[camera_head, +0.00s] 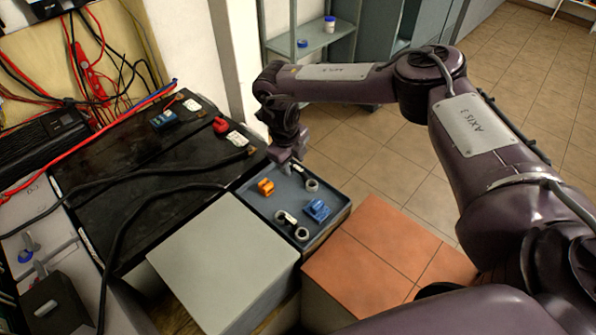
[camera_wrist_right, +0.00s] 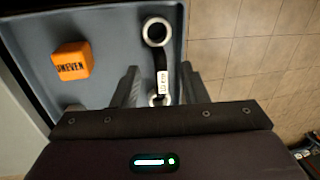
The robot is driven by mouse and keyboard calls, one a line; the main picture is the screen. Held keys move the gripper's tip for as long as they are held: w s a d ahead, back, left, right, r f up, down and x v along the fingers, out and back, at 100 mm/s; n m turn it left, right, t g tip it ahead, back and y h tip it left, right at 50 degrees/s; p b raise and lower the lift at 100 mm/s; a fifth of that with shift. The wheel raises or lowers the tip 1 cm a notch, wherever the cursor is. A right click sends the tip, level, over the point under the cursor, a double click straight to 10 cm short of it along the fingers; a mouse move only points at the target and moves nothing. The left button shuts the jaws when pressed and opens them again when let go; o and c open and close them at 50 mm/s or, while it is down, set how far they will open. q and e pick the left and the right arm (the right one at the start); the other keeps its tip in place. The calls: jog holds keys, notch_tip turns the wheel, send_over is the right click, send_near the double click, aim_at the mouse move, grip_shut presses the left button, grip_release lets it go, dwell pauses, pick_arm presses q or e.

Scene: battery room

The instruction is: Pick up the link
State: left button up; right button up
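In the wrist view a link (camera_wrist_right: 161,68), a dark strap with a ring at each end and a white label, lies in a blue-grey tray (camera_wrist_right: 112,18). My right gripper (camera_wrist_right: 160,86) is open, with its fingers on either side of the link's near part and visible gaps beside it. The near ring is partly hidden by the gripper body. In the head view my right gripper (camera_head: 290,158) is over the tray's far end, and one ring of this link (camera_head: 311,185) shows beside it. A second similar link (camera_head: 291,224) lies nearer in the tray. My left gripper is out of view.
The tray also holds an orange block (camera_head: 266,187), marked "UNEVEN" in the wrist view, and a blue piece (camera_head: 317,210). Black batteries with cables (camera_head: 140,160) stand left. A grey box top (camera_head: 225,262) and a terracotta-tiled surface (camera_head: 360,262) are clear.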

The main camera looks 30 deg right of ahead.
jog(key=shift+w+d+f, duration=0.1)
jog(key=shift+d+f, duration=0.1)
jog(key=shift+f, duration=0.8)
jog(key=shift+r, duration=0.1)
grip_shut()
